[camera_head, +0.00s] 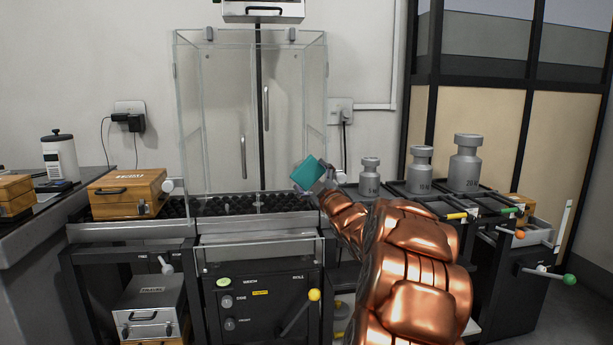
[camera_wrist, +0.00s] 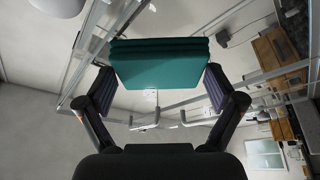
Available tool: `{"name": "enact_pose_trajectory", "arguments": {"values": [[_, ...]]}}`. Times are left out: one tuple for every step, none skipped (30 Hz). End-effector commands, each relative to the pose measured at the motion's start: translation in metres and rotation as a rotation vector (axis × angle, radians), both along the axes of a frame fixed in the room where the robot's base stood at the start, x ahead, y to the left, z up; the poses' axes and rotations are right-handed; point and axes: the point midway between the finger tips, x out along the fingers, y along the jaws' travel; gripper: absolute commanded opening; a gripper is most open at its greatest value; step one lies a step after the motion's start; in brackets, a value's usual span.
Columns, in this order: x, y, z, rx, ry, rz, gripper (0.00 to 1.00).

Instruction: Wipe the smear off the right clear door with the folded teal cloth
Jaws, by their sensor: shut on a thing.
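The folded teal cloth (camera_head: 308,172) is in my gripper (camera_head: 322,182), near the lower right edge of the clear case in the head view. In the wrist view the cloth (camera_wrist: 160,68) spans between the two fingers of my gripper (camera_wrist: 159,82), which are shut on it. The right clear door (camera_head: 296,105) is a tall transparent panel with a vertical handle (camera_head: 266,108) by its inner edge. The left clear door (camera_head: 222,100) has its own handle (camera_head: 243,157). I cannot make out the smear clearly, nor whether the cloth touches the glass.
Grey weights, including a large one (camera_head: 466,163), stand on the bench to the right. A wooden box (camera_head: 128,192) is at the left. A yellow-knobbed lever (camera_head: 314,295) projects below the case. A wall socket (camera_head: 341,112) is right of the case.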

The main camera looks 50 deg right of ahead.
Motion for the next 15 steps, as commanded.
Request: {"name": "enact_pose_trajectory", "arguments": {"values": [[-0.002, -0.004, 0.002, 0.001, 0.001, -0.001, 0.65], [-0.003, -0.005, 0.002, 0.001, 0.001, -0.001, 0.65], [-0.005, -0.008, 0.002, 0.001, 0.001, -0.001, 0.65], [-0.007, -0.010, 0.003, 0.001, 0.000, -0.002, 0.65], [-0.008, -0.012, 0.003, 0.001, 0.000, -0.002, 0.65], [-0.009, -0.014, 0.003, 0.000, 0.000, -0.001, 0.65], [-0.010, -0.016, 0.003, 0.000, 0.000, -0.001, 0.65], [-0.011, -0.017, 0.003, 0.000, -0.001, -0.001, 0.65], [-0.012, -0.019, 0.002, -0.001, 0.000, 0.000, 0.65], [-0.013, -0.020, 0.002, 0.000, -0.001, -0.001, 0.65], [-0.013, -0.021, 0.001, 0.000, -0.001, -0.001, 0.65], [-0.014, -0.021, 0.001, 0.000, -0.001, -0.001, 0.65], [-0.015, -0.021, 0.000, -0.001, 0.000, -0.001, 0.65], [-0.016, -0.020, 0.000, -0.001, 0.000, -0.001, 0.65], [-0.015, -0.020, 0.000, 0.000, -0.001, -0.001, 0.65]]}}
